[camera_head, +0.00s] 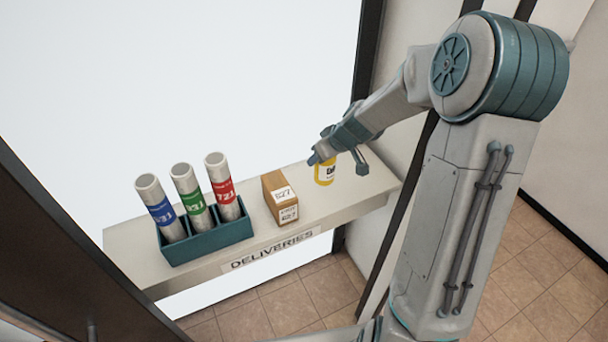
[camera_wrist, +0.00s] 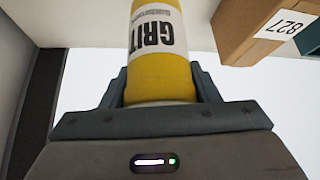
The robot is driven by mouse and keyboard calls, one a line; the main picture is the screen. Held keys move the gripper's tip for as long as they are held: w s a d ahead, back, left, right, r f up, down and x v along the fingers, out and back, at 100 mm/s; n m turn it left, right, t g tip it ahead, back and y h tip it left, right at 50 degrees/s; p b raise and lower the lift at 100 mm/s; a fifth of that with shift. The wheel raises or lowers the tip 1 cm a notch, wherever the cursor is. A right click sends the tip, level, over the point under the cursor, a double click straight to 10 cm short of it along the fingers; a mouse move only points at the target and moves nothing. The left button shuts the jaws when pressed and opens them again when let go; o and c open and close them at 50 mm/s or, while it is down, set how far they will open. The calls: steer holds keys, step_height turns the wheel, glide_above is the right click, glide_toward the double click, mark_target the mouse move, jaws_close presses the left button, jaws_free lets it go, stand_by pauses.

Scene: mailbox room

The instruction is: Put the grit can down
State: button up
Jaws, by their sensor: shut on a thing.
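The grit can (camera_head: 324,174) is a yellow cylinder with a white label. It is at the right part of the deliveries shelf (camera_head: 350,197) in the head view. My gripper (camera_head: 338,158) is shut on it from the side. In the wrist view the can (camera_wrist: 160,77) stands between the two fingers of my gripper (camera_wrist: 158,92), with "GRIT" readable on its label. The can looks upright and at or just above the shelf; I cannot tell whether its base touches.
A cardboard box (camera_head: 280,199) with white labels stands left of the can; it also shows in the wrist view (camera_wrist: 245,30). A teal rack (camera_head: 207,242) further left holds three tubes. The shelf is bare right of the can. A dark post stands beyond its right end.

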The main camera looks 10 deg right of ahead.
mark_target(324, 170)
steer(key=shift+d+f, duration=0.25)
steer(key=shift+f, duration=0.55)
steer(key=shift+a+f, duration=0.1)
steer(key=shift+f, duration=1.95)
steer(key=shift+f, duration=0.1)
steer(key=o, duration=1.3)
